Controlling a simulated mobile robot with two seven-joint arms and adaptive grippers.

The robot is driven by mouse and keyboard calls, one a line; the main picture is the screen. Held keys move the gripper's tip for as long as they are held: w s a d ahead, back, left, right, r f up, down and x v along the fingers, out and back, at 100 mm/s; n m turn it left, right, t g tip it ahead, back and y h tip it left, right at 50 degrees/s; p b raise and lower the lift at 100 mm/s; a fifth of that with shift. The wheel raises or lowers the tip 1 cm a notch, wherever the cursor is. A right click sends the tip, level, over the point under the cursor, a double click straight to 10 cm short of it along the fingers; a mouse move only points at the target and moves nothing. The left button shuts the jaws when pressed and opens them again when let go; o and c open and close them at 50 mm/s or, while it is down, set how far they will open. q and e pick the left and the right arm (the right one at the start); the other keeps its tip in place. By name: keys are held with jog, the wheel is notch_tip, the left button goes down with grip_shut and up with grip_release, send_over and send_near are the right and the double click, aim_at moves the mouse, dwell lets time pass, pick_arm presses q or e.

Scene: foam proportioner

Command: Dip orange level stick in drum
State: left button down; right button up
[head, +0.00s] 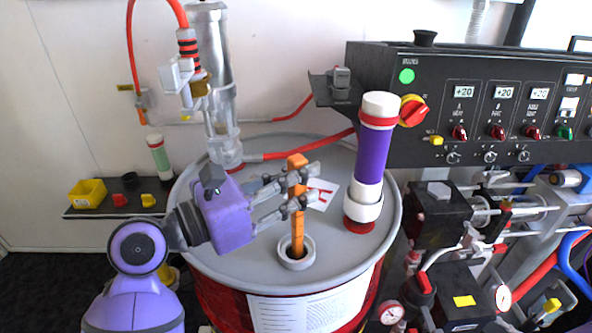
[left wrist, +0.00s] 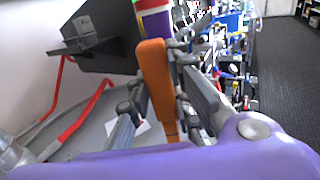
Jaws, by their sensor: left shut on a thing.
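The orange level stick (head: 297,222) stands upright above the drum (head: 218,250). Its lower end is inside the pale ring of the drum's opening (head: 296,255); how deep it reaches is hidden. My left gripper (head: 298,190) is shut on the upper part of the stick, with fingers on both sides. In the left wrist view the stick (left wrist: 156,85) rises between the fingertips of the left gripper (left wrist: 158,100). My right gripper is not in either view.
A purple and white cylinder (head: 371,160) stands on the lid to the right of the stick. A metal pump (head: 213,80) with a red hose stands at the lid's back left. A black control panel (head: 480,110) is at the right. A shelf with a yellow bin (head: 87,193) is at the left.

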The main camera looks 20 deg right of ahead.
pick_arm(q)
jog(key=shift+f, duration=1.3)
jog(key=shift+f+b, duration=0.5)
jog(key=shift+f, duration=1.45)
